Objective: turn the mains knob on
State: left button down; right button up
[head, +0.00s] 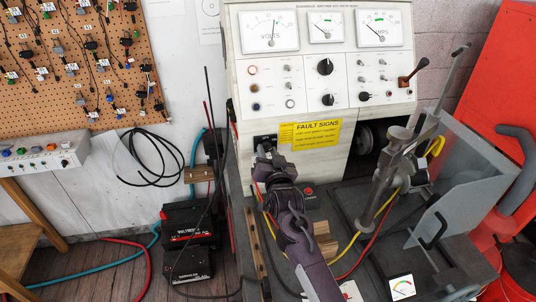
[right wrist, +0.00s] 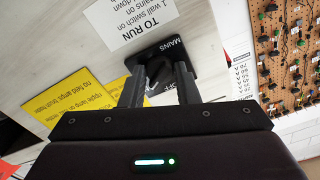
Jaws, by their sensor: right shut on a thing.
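The mains knob (right wrist: 154,88) sits on a black plate (right wrist: 176,50) lettered MAINS and OFF in the right wrist view. My right gripper (right wrist: 160,78) reaches up to the panel with one finger on each side of the knob and is shut on it. The fingers hide much of the knob, so its exact angle is unclear. In the head view my right gripper (head: 265,147) is at the lower left of the test bench's panel, covering the knob. The top of the black plate (head: 264,138) shows just above it. My left gripper is not in view.
Yellow FAULT SIGNS labels (head: 317,134) are right of the plate. A white TO RUN card (right wrist: 130,22) is beside it. The bench panel (head: 290,100) carries meters and switches above. A clamp stand (head: 397,165) stands at right, and black boxes (head: 188,235) are at lower left.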

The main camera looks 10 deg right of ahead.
dwell(0.4)
jog(key=o, duration=1)
jog(key=shift+c, duration=0.2)
jog(key=shift+s, duration=0.1)
jog(key=s+b, duration=0.2)
jog(key=s, duration=0.5)
jog(key=shift+s, duration=0.3)
